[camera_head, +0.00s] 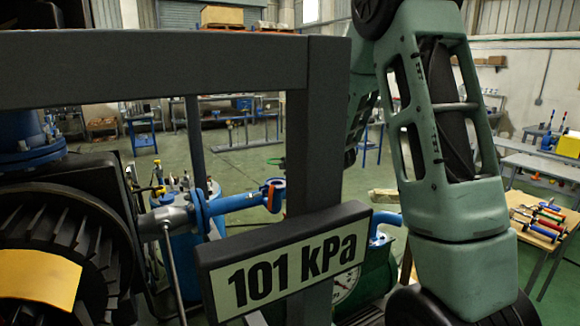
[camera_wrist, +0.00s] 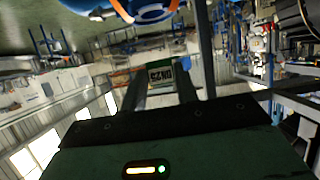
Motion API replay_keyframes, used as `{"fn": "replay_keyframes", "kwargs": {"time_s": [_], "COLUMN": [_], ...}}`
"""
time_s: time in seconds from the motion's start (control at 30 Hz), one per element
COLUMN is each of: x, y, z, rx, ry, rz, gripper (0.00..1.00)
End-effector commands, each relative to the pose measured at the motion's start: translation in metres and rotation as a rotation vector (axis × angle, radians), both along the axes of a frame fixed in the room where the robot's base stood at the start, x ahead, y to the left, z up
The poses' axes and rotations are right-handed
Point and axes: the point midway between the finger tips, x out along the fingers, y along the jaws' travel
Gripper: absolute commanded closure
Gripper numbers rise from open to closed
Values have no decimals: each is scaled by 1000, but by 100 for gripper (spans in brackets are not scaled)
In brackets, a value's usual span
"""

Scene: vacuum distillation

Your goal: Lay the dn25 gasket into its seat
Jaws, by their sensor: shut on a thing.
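In the wrist view my gripper (camera_wrist: 161,80) has its two dark fingers closed around a small tag (camera_wrist: 161,74) lettered DN25, which belongs to the dn25 gasket. The gasket's ring itself I cannot make out. A blue round fitting (camera_wrist: 152,12) with an orange band and a metal rim stands beyond the fingertips at the top edge of the wrist view, apart from the tag. The seat cannot be told for certain, and my gripper is out of the head view.
A dark steel frame (camera_head: 160,68) crosses the head view, with a 101 kPa display (camera_head: 288,262) in front. A finned black motor (camera_head: 60,250) stands at left. A pressure gauge (camera_head: 345,284) sits behind the display. A bench with tools (camera_head: 540,219) is at right.

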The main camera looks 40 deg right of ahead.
Motion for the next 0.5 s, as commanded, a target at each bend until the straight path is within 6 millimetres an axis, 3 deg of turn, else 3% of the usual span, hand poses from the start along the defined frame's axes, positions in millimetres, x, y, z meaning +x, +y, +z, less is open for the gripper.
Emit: {"fn": "replay_keyframes", "kwargs": {"time_s": [0.5], "x": [0], "y": [0], "z": [-47], "rx": [-1], "ry": [-1], "rz": [1], "gripper": [92]}}
